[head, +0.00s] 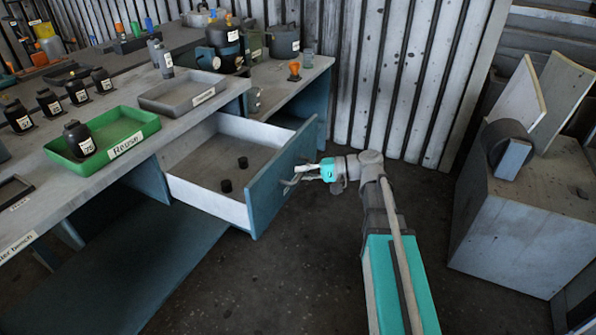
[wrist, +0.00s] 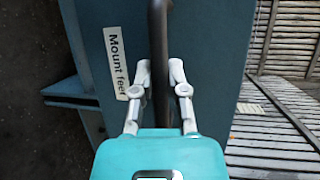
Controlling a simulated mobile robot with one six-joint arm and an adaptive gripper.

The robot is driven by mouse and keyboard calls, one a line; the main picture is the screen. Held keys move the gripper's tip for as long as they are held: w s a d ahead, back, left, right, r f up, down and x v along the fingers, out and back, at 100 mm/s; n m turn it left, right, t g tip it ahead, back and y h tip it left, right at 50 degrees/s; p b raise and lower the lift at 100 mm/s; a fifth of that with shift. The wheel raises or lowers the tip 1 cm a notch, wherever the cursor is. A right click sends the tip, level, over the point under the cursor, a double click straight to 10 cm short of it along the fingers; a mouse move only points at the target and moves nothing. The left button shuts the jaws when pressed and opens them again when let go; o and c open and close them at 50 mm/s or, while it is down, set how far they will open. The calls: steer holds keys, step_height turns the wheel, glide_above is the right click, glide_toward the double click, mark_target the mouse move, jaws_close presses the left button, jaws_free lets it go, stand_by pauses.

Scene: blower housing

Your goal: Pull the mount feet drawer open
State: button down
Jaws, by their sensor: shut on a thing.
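The mount feet drawer (head: 253,190) has a blue front and pale walls, and stands pulled well out from the bench. Its front fills much of the wrist view, with a white label reading "Mount feet" (wrist: 116,62). Two small dark round pieces (head: 226,186) lie on the drawer's floor. The dark bar handle (wrist: 158,45) runs down the drawer front. My gripper (wrist: 161,80) has its fingers on both sides of the handle and is shut on it. In the head view my gripper (head: 293,181) is at the outer face of the drawer front.
The bench (head: 182,97) carries a green "Reuse" tray (head: 128,126) with a dark part in it, a grey tray (head: 164,96) and several dark bottle-like parts. A grey block (head: 522,225) with boards stands at right. Bare floor (head: 305,270) lies before the drawer.

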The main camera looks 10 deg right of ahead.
steer(key=shift+w, duration=0.3)
steer(key=c, duration=0.6)
jaws_free()
steer(key=shift+s+a, duration=0.1)
steer(key=shift+a, duration=0.05)
steer(key=shift+c, duration=0.2)
steer(key=shift+s, duration=0.1)
steer(key=shift+s, duration=0.15)
